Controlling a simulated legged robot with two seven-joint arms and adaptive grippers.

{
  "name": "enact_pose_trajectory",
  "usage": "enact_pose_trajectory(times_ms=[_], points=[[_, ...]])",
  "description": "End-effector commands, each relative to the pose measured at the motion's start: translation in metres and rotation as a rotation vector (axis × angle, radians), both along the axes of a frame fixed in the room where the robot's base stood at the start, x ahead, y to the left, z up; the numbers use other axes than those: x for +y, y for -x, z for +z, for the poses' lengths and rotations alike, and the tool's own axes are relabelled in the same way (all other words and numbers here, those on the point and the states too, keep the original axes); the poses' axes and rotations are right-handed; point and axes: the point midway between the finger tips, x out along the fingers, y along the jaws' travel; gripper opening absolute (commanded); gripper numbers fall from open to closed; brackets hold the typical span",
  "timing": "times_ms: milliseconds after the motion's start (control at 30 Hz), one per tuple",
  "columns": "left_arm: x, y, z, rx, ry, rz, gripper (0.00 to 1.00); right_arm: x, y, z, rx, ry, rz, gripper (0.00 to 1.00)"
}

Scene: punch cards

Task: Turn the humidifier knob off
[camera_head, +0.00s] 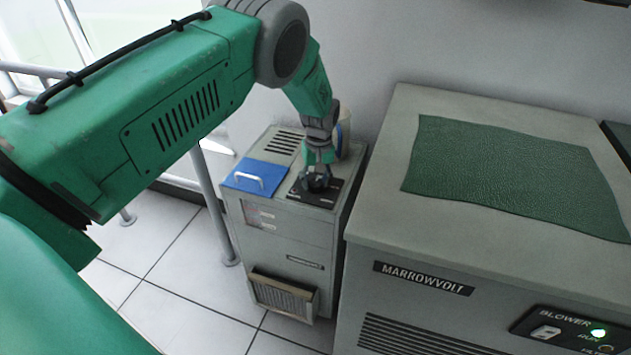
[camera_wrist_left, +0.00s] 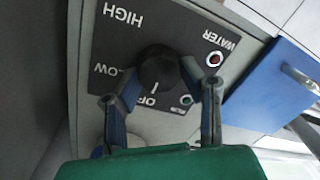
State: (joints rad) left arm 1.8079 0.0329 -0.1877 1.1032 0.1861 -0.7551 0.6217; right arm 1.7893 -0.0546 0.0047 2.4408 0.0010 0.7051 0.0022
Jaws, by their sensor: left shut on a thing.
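The humidifier is a grey cabinet (camera_head: 285,240) with a dark control panel (camera_head: 324,198) on its top. In the left wrist view the panel (camera_wrist_left: 113,45) reads HIGH, LOW, OFF and WATER. The round black knob (camera_wrist_left: 158,70) sits in the middle of the panel. A short white mark shows between the knob and the OFF label; I cannot tell whether it is the knob's pointer. My left gripper (camera_head: 316,183) reaches down onto the panel. In the wrist view its fingers (camera_wrist_left: 158,80) are shut on the knob from both sides.
A blue lid (camera_head: 258,177) with a white handle lies on the cabinet's top left. A larger grey MARROWVOLT machine (camera_head: 395,225) with a green mat (camera_head: 520,175) stands close on the right. A railing post (camera_head: 213,200) stands on the left.

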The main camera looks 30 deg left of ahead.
Motion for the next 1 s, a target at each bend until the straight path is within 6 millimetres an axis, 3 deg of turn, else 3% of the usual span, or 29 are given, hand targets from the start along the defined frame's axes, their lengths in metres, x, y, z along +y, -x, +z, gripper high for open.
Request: enact_pose_trajectory(times_ms=[67, 100, 133, 533, 1000], points=[[-0.005, 0.007, -0.007, 0.021, 0.008, 0.0, 0.07, 0.0, 0.0, 0.0, 0.0, 0.0, 0.0, 0.4], [-0.005, 0.007, -0.007, 0.019, 0.008, 0.0, 0.49, 0.0, 0.0, 0.0, 0.0, 0.0, 0.0, 0.4], [-0.004, 0.006, -0.006, 0.019, 0.007, 0.0, 0.55, 0.0, 0.0, 0.0, 0.0, 0.0, 0.0, 0.4], [-0.002, 0.002, 0.006, 0.005, 0.004, -0.001, 0.55, 0.0, 0.003, 0.001, -0.003, 0.0, 0.0, 0.4], [-0.007, -0.003, 0.096, 0.009, 0.006, -0.001, 0.55, 0.0, 0.002, 0.001, -0.003, 0.0, 0.0, 0.4]])
